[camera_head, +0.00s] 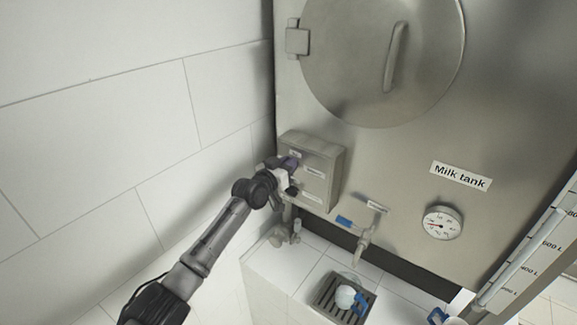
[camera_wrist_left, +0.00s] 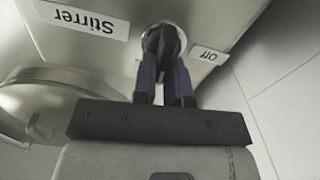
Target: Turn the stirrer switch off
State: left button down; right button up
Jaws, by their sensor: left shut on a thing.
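The stirrer switch box (camera_head: 325,162) is a grey metal box on the front of the milk tank (camera_head: 375,150), at its lower left. My left gripper (camera_head: 289,165) is at the upper left part of this box. In the left wrist view the "Stirrer" label (camera_wrist_left: 82,19) and the "Off" label (camera_wrist_left: 208,55) appear upside down. Between them my left gripper (camera_wrist_left: 170,60) is shut on the dark switch knob (camera_wrist_left: 163,40), which has a round metal base. The fingers hide part of the knob. My right gripper is not in view.
A dial gauge (camera_head: 442,223) is further right. A white tiled wall (camera_head: 120,130) stands close on the left.

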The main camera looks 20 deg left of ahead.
pick_arm(q)
jog(key=n, duration=0.2)
jog(key=n+b, duration=0.1)
jog(key=shift+a+f+n, duration=0.15)
jog(key=shift+a+n, duration=0.05)
jog(key=shift+n, duration=0.2)
jog(key=shift+w+a+f+n+p, duration=0.1)
jog(key=shift+a+f+n+p, duration=0.15)
jog(key=shift+n, duration=1.85)
jog(key=shift+w+a+f+n+p, duration=0.1)
jog(key=shift+f+n+p, duration=0.15)
jog(key=shift+n, duration=1.85)
jog(key=shift+a+f+n+p, duration=0.2)
jog(key=shift+f+n, duration=0.05)
jog(key=shift+n, duration=1.85)
jog(key=c, duration=1.2)
grip_release()
jog(key=shift+o, duration=0.2)
jog(key=shift+s, duration=0.1)
